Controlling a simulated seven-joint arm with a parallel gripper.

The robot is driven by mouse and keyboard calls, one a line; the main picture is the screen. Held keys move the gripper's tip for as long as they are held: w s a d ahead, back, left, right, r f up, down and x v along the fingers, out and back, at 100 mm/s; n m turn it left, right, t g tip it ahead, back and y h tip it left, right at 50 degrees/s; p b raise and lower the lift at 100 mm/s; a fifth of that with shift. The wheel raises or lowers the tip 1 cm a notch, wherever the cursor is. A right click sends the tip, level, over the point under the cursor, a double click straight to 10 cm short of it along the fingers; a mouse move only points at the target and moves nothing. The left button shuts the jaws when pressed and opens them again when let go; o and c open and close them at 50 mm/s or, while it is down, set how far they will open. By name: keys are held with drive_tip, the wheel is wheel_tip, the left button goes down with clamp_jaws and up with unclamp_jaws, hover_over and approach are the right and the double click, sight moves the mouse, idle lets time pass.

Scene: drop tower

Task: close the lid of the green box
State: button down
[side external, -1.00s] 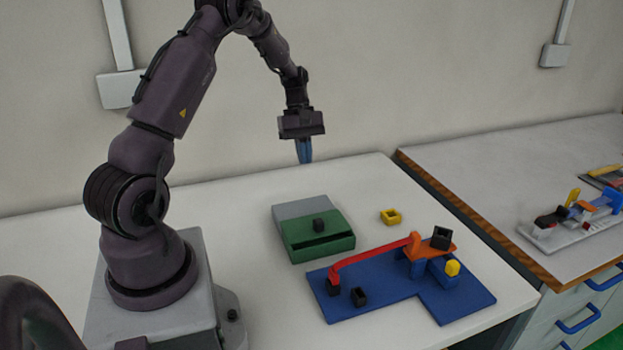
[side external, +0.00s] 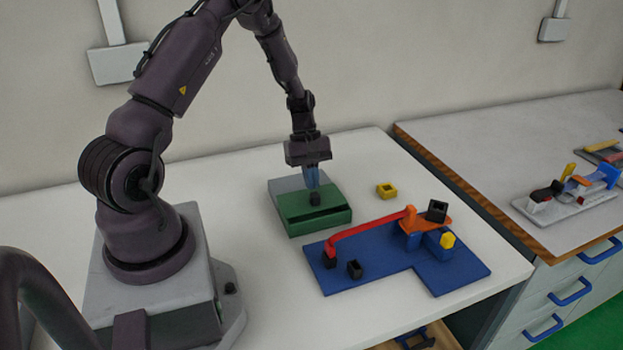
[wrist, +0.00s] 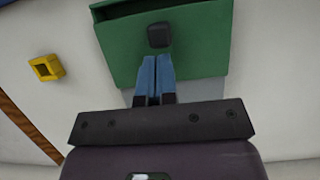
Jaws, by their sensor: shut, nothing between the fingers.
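The green box (side external: 318,221) sits on the white table, beside a flat grey surface (side external: 286,184) at its back. Its green lid (wrist: 195,40) bears a black knob (side external: 315,199), which also shows in the wrist view (wrist: 159,35). A dark gap (wrist: 140,9) shows along the box's edge on the far side of the knob from my fingers. My gripper (side external: 313,184) is shut and empty, its blue fingers pointing down right behind the knob on the grey side. In the wrist view the fingertips (wrist: 156,60) appear close to the knob; I cannot tell whether they touch it.
A blue base (side external: 375,270) with a red bar (side external: 370,235), orange piece and small blocks stands to the right in front of the box. A small yellow square ring (side external: 387,190) lies right of the box. The table left of the box is clear.

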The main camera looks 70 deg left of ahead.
sight(317, 195)
drive_tip(key=shift+d, duration=0.1)
drive_tip(key=shift+d, duration=1.45)
drive_tip(key=a, duration=0.4)
drive_tip(key=shift+a, duration=0.35)
drive_tip(key=a+r, duration=0.8)
drive_tip(key=r, duration=0.1)
drive_tip(key=x, duration=1)
drive_tip(key=shift+w, duration=0.1)
drive_tip(key=d, duration=0.2)
drive_tip(key=shift+d+r, duration=0.15)
drive_tip(key=shift+d, duration=0.8)
